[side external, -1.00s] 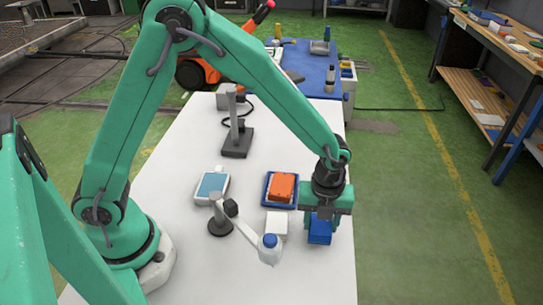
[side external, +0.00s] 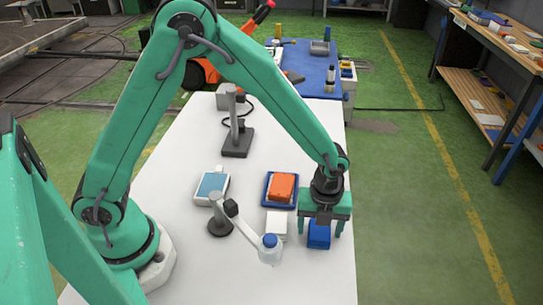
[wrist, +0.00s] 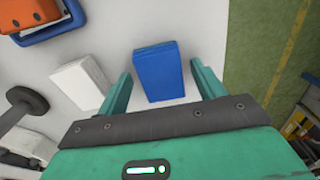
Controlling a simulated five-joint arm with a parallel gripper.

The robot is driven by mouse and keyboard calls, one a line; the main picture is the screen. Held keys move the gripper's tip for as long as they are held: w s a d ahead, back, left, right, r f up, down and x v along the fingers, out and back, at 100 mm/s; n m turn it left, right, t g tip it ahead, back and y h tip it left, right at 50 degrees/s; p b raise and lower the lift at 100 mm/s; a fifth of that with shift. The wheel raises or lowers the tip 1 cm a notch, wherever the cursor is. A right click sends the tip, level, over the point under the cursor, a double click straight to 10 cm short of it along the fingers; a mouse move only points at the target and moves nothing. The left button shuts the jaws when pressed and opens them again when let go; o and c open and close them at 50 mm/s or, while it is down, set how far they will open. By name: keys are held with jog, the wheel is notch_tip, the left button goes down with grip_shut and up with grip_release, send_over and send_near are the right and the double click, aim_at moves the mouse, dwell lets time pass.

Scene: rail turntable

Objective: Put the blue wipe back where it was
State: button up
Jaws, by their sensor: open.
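The blue wipe (side external: 319,236), a folded blue block, lies on the white table near its right edge. It also shows in the wrist view (wrist: 158,72), at the top centre. My gripper (side external: 319,231) is right above it, pointing down. Its fingers are open, one on each side of the wipe, with a gap to each side in the wrist view (wrist: 160,82). Whether the fingertips touch the table cannot be told.
A white folded block (side external: 277,226) lies just left of the wipe. Behind it a blue tray (side external: 266,190) holds an orange block (side external: 282,187). A white-rimmed tray with a light blue top (side external: 212,186) and a jointed stand with a blue-capped end (side external: 270,247) are further left.

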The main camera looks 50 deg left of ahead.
aim_at(320, 229)
jog(key=shift+r, duration=0.2)
notch_tip(320, 229, up, 12)
dwell(0.6)
dwell(0.5)
jog(key=s+a+r+n+t, duration=0.3)
jog(key=s+a+r+n, duration=0.2)
jog(key=a+r+n, duration=0.6)
jog(key=s+a+n+t, duration=0.2)
jog(key=s+a+n, duration=0.5)
jog(key=n, duration=0.9)
jog(key=s, duration=0.3)
jog(key=shift+a+r+t, duration=0.15)
jog(key=shift+r+t, duration=0.15)
jog(key=shift+r, duration=0.1)
